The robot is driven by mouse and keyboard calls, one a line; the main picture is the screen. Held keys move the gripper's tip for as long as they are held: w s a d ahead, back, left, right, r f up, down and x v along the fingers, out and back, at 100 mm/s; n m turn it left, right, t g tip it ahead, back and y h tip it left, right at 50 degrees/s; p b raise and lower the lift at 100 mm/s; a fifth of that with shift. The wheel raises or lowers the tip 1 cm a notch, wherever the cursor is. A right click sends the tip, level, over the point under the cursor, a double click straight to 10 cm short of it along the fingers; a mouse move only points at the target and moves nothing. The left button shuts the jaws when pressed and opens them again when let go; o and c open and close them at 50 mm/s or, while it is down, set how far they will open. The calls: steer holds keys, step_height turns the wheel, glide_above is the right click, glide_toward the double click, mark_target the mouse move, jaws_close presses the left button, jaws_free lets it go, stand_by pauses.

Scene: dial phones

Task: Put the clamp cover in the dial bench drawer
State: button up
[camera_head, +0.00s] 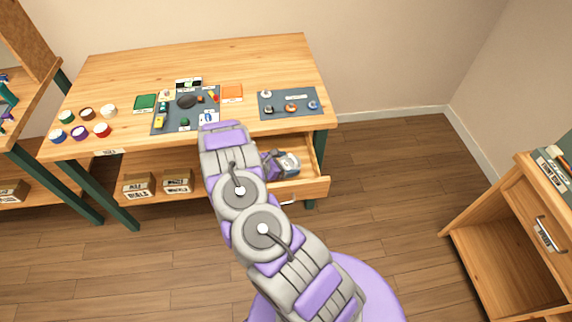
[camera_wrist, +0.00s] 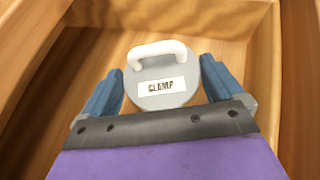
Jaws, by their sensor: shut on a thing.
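The clamp cover (camera_wrist: 162,96) is a round grey disc with a white handle and a label reading CLAMP, in the wrist view. My gripper (camera_wrist: 163,92) has one blue finger on each side of the disc and is shut on it. Beneath and around it in that view is the open wooden drawer (camera_wrist: 262,70). In the head view the dial bench drawer (camera_head: 318,186) is pulled out at the right front of the bench. My gripper (camera_head: 284,164) is over the drawer's inside there, partly hidden by my arm. I cannot tell whether the cover touches the drawer floor.
Labelled boxes (camera_head: 138,186) stand on the shelf below. A wooden cabinet (camera_head: 500,200) stands at the right.

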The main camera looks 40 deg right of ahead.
steer(key=shift+f+p, duration=0.35)
steer(key=shift+f, duration=0.15)
steer(key=o, duration=0.7)
steer(key=shift+r, duration=0.15)
steer(key=shift+r+b, duration=0.3)
steer(key=shift+b, duration=0.05)
steer(key=r+p+v, duration=0.1)
steer(key=p+v, duration=0.2)
steer(key=v, duration=0.9)
steer(key=s+a+r+m+g+y, duration=0.2)
steer(key=s+a+r+m+y, duration=0.15)
steer(key=r, duration=0.85)
steer(key=s+a+r+m+y, duration=0.2)
steer(key=s+a+r+m, duration=0.25)
steer(key=s+r, duration=0.5)
steer(key=s+a+r+m+y, duration=0.3)
steer(key=s+a+r+m, duration=0.15)
steer(key=s+r, duration=0.45)
steer(key=s+a+r+m+y, duration=0.1)
steer(key=s+a, duration=0.1)
steer(key=s, duration=0.2)
steer(key=s+a+r+m+t+y, duration=0.1)
steer(key=s+a, duration=0.2)
steer(key=s, duration=0.1)
steer(key=s+a+r+m+y, duration=0.1)
steer(key=s+a, duration=0.1)
steer(key=s, duration=0.2)
steer(key=shift+s+a+m+t+y, duration=0.15)
steer(key=shift+a+m+t+y, duration=0.1)
steer(key=shift+a+t+y, duration=0.1)
